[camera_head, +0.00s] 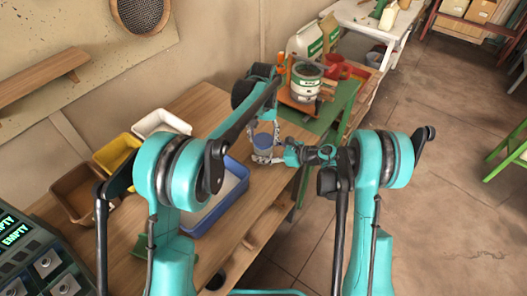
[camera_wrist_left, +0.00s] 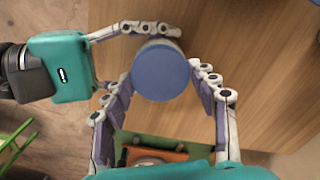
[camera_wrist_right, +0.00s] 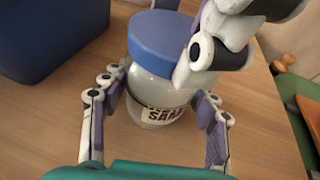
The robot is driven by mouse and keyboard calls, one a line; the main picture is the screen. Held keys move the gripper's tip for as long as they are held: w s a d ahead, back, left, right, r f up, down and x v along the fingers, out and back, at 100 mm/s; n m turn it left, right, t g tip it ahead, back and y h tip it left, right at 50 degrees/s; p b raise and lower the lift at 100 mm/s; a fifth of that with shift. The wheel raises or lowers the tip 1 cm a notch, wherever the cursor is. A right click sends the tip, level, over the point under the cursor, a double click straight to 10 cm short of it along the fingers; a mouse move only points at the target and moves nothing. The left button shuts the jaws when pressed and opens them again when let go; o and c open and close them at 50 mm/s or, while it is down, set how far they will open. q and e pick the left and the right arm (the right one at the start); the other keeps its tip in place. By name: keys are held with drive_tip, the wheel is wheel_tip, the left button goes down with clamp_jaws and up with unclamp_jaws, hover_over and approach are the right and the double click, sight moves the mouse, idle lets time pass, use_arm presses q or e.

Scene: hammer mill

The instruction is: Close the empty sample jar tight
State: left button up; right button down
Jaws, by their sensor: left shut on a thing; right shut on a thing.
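The clear sample jar (camera_wrist_right: 155,95) stands upright on the wooden table with its blue lid (camera_wrist_right: 162,40) on top. The jar's label faces the right wrist camera. My right gripper (camera_wrist_right: 158,92) is shut on the jar's body from the side. My left gripper (camera_wrist_left: 155,82) comes from above and is shut on the lid, which shows as a blue disc (camera_wrist_left: 161,70) in the left wrist view. In the head view the lid (camera_head: 264,139) is small and partly hidden by the fingers. Whether the lid is fully seated cannot be told.
A blue tray (camera_head: 236,165) stands left of the jar, with yellow (camera_head: 113,154), brown (camera_head: 73,192) and white (camera_head: 160,121) bins beyond. A green bench (camera_head: 345,97) holds a labelled pot (camera_head: 305,80) behind. The table's right edge is close to the jar.

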use_arm(q)
drive_tip(key=m, duration=0.4)
drive_tip(key=shift+m, duration=0.4)
drive_tip(key=m, duration=1.4)
drive_tip(key=shift+f, duration=0.1)
drive_tip(key=m, duration=0.6)
drive_tip(key=shift+m, duration=0.3)
drive_tip(key=o, duration=1.3)
drive_tip(key=shift+o, duration=0.2)
wheel_tip(320, 180, up, 12)
